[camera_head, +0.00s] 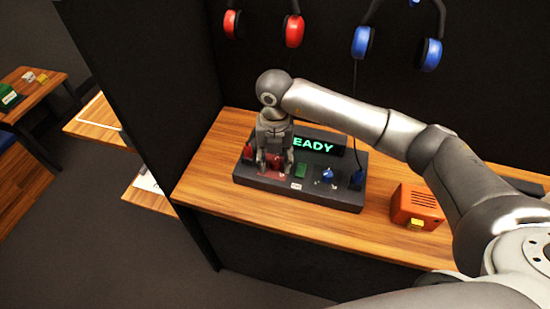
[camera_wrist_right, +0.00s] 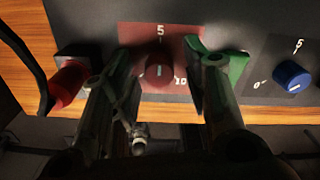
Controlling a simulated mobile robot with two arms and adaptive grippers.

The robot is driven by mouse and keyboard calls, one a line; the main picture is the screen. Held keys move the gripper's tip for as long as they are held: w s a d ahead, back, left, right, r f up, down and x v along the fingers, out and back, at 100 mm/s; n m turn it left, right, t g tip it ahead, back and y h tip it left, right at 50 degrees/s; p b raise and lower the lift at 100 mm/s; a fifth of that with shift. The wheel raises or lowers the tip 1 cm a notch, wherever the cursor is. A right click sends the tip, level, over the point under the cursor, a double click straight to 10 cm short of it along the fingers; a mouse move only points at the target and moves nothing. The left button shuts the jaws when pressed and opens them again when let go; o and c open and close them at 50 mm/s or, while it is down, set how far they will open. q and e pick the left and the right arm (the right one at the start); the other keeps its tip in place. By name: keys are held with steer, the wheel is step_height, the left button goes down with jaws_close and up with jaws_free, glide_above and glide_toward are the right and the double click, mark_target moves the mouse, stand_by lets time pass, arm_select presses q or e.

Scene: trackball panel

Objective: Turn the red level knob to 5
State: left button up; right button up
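The red level knob (camera_wrist_right: 160,74) sits on a dark red plate (camera_wrist_right: 135,33) with a white "5" above it and "10" at its lower right. Its white pointer mark looks about vertical, in line with the 5. My right gripper (camera_wrist_right: 162,70) is open, one finger on each side of the knob, with visible gaps. I cannot tell how deep the fingertips reach. In the head view my right gripper (camera_head: 274,160) covers most of the red plate on the left half of the panel (camera_head: 340,197). My left gripper is not in view.
A lit display (camera_head: 318,146) reads "EADY", its start hidden by my gripper. A blue knob (camera_wrist_right: 292,76) and a green part (camera_head: 300,170) lie right of the red plate. A red plug (camera_wrist_right: 68,84) is at the panel's left. An orange box (camera_head: 417,205) stands right on the table.

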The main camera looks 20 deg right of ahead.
mark_target(275, 162)
step_height(275, 162, up, 12)
stand_by(0.7)
steer(key=shift+f, duration=0.1)
stand_by(0.3)
